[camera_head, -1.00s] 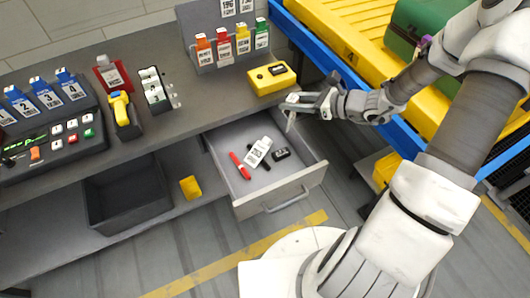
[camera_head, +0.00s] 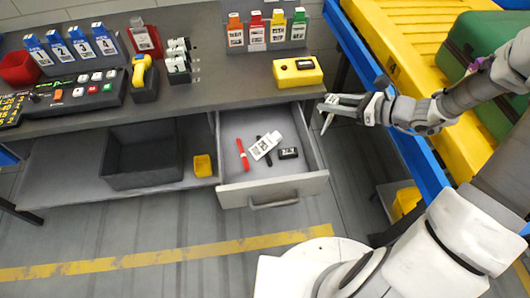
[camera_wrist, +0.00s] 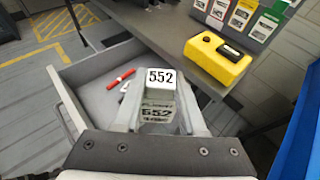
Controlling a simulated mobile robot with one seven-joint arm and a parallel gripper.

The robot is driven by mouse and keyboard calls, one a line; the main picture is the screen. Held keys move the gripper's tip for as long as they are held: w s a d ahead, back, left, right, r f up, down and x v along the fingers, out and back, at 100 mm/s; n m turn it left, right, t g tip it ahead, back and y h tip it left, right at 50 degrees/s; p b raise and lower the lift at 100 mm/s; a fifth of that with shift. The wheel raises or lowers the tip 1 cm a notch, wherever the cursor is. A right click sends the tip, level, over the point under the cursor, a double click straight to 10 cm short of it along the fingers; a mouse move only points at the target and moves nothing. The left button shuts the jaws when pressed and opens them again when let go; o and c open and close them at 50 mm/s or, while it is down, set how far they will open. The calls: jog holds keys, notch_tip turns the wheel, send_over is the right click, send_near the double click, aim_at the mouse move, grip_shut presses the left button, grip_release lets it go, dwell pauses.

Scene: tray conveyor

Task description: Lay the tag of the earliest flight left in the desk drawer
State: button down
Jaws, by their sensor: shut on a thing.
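My gripper (camera_head: 330,107) is shut on a pale tag with the number 552 (camera_wrist: 160,77). In the wrist view the tag stands between the fingers, its lower print partly shadowed. In the head view only a thin pale edge of it shows. The desk drawer (camera_head: 233,196) is pulled open below the desk top. My gripper is just right of the drawer's right side in the head view. In the drawer lie a white tag (camera_head: 265,146), a red marker (camera_head: 242,154), a dark pen and a small black object (camera_head: 288,153).
A yellow device (camera_head: 298,72) sits on the desk edge near my gripper. A rack of coloured tags (camera_head: 267,33) stands behind it. Blue tags, a keypad (camera_head: 85,91) and a yellow scanner (camera_head: 142,70) are left. The blue-edged conveyor (camera_head: 376,84) with a green suitcase (camera_head: 480,50) is at right.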

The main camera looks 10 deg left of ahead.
jog(key=s+a+f+n+g+y+b, duration=0.1)
jog(key=s+a+f+n+g+b, duration=0.35)
jog(key=a+f+b, duration=0.5)
notch_tip(320, 180, down, 7)
jog(key=d+b, duration=0.1)
jog(key=b, duration=0.4)
jog(key=shift+s+d, duration=0.2)
jog(key=shift+d, duration=0.05)
jog(key=shift+f, duration=0.1)
jog(key=shift+c, duration=2.4)
grip_release()
jog(key=p+v, duration=0.3)
jog(key=v, duration=0.9)
jog(key=shift+r+p, duration=0.2)
jog(key=shift+p, duration=0.15)
jog(key=shift+w, duration=0.1)
